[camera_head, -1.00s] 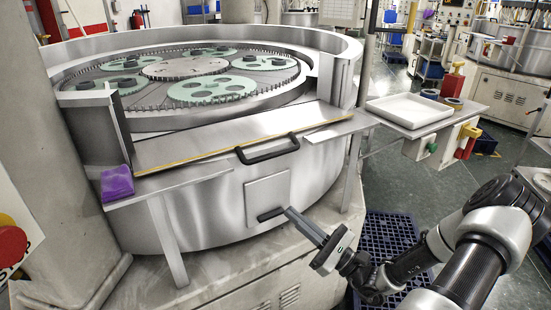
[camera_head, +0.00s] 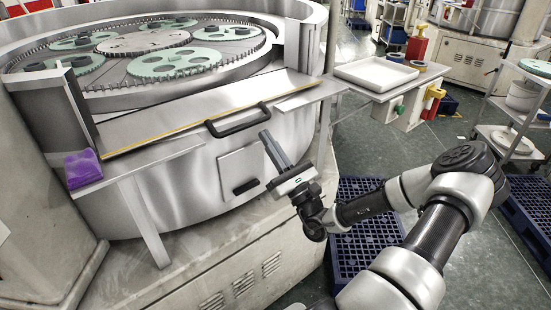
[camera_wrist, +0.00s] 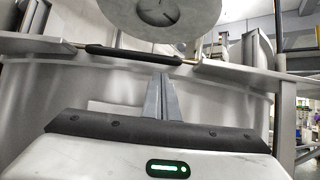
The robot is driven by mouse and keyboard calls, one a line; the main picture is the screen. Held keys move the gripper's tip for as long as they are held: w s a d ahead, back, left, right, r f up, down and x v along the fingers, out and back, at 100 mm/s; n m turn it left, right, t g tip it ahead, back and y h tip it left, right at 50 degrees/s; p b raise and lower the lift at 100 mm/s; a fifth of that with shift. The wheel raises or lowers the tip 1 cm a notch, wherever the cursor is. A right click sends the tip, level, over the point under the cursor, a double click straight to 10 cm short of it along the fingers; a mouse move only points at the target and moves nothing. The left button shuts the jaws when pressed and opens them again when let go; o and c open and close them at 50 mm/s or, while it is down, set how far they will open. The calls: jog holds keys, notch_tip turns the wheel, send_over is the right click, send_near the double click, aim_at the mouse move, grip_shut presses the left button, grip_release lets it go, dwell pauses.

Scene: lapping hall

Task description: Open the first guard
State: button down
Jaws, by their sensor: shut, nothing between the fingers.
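The guard is a flat steel panel (camera_head: 190,112) with a yellow edge strip, lying level at the front of the round lapping machine. Its black bar handle (camera_head: 238,122) sticks out at the front edge. The handle also shows in the wrist view (camera_wrist: 135,54), above and left of my fingers. My gripper (camera_head: 266,137) is shut and empty. In the head view its fingertips point up, just below and right of the handle; I see no contact. A square plate with a small black handle (camera_head: 246,187) is on the drum wall, left of my gripper.
A purple cloth (camera_head: 83,168) lies on the ledge at the left. A white tray (camera_head: 376,73) stands on a side shelf at the right, with red, yellow and green items beside it. Blue pallets (camera_head: 362,215) lie on the floor by the machine.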

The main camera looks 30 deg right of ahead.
jog(key=shift+w+r, duration=0.15)
jog(key=shift+r, duration=0.65)
jog(key=shift+r, duration=0.1)
notch_tip(320, 180, up, 8)
jog(key=g+p, duration=0.3)
jog(key=p, duration=1.4)
jog(key=shift+s+g+p, duration=0.25)
jog(key=shift+g+p, duration=0.1)
jog(key=shift+g, duration=0.05)
